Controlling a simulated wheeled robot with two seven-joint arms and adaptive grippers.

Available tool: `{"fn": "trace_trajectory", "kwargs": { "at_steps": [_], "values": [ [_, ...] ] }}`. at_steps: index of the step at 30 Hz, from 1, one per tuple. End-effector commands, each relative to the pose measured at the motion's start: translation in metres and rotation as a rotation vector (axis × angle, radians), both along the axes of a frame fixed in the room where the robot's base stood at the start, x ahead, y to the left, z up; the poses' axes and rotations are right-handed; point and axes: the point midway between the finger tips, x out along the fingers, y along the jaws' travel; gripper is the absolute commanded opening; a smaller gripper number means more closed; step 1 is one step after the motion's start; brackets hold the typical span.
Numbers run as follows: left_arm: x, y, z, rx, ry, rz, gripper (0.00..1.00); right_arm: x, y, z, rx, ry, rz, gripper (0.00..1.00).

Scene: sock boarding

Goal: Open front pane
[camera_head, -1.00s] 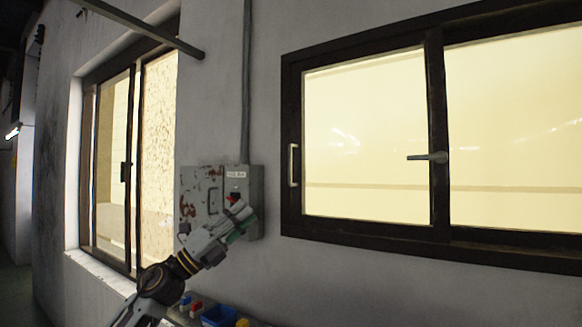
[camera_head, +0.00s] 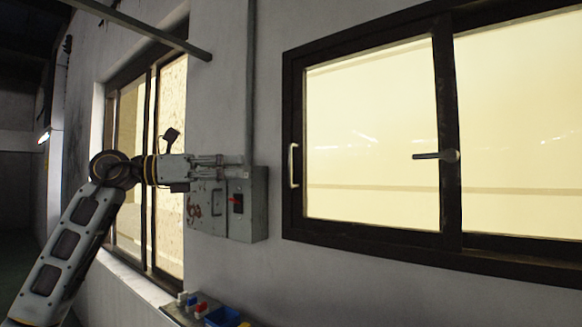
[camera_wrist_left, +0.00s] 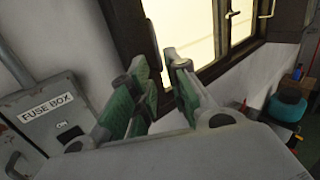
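A dark-framed window (camera_head: 447,120) fills the right of the head view. Its left pane (camera_head: 372,140) has a pale pull handle (camera_head: 293,165) at its left edge. A grey latch handle (camera_head: 436,156) lies level on the middle upright. The pane looks closed against the frame. My left gripper (camera_head: 228,171) is empty, level and pointing right in front of the fuse box, well left of the pull handle. In the left wrist view its green-padded fingers (camera_wrist_left: 160,75) are apart, with the window (camera_wrist_left: 220,25) beyond them. My right gripper is not in view.
The fuse box (camera_head: 247,222) with a red switch is on the wall close to my left gripper. A second window (camera_head: 131,160) is at the left. A blue bin (camera_head: 221,317) and small coloured items stand below. The wall between fuse box and window is clear.

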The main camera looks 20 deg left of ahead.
Motion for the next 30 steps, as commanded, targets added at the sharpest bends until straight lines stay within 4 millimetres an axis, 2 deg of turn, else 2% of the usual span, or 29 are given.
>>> {"fn": "trace_trajectory", "kwargs": {
  "at_steps": [6, 17, 23, 30],
  "values": [
    [-0.007, 0.013, 0.007, 0.066, -0.011, 0.041, 0.18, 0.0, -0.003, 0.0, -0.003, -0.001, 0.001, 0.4],
    [-0.007, 0.013, 0.007, 0.068, -0.011, 0.042, 0.18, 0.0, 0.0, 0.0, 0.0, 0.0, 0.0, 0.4],
    [-0.003, 0.007, 0.007, 0.067, -0.01, 0.04, 0.18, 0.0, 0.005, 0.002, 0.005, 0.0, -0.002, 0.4],
    [0.009, -0.011, 0.008, 0.068, -0.011, 0.038, 0.18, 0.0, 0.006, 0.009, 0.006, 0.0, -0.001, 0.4]
  ]
}}
